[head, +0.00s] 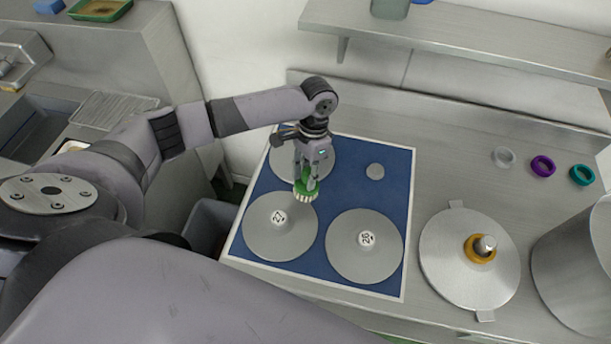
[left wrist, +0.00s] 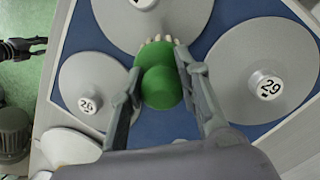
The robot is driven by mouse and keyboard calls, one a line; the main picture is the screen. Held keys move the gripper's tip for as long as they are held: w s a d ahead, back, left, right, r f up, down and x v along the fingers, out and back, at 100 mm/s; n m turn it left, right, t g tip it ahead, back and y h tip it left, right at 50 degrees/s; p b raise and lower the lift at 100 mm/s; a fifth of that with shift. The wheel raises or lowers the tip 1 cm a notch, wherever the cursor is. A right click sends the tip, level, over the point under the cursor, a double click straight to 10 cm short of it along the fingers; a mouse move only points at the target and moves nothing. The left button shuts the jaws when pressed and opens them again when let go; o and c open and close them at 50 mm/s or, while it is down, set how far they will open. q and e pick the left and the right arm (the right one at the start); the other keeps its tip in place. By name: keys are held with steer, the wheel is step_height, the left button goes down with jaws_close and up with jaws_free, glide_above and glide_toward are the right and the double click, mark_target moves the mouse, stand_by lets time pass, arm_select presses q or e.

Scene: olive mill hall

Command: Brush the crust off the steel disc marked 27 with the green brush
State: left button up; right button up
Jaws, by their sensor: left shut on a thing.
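My left gripper (head: 306,178) is shut on the green brush (head: 306,187), which points down with its pale bristles beside the inner edge of the front-left steel disc (head: 262,240). That disc's label seems to read 27. In the left wrist view the green brush (left wrist: 160,85) sits between both fingers, its bristles near the top disc (left wrist: 187,22), whose label is cut off. I cannot tell whether the bristles touch it. No crust shows clearly. My right gripper (left wrist: 38,46) is small at the left edge of the wrist view, apparently open and empty, off the table.
Another numbered disc (head: 364,262) lies front right on the blue mat (head: 340,190); one more (head: 322,160) lies behind my gripper. A lid (head: 450,270), a steel pot (head: 580,265) and several rings stand right. A shelf (head: 450,40) hangs behind.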

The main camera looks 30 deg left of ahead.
arm_select(q)
steer(key=shift+v, duration=1.5)
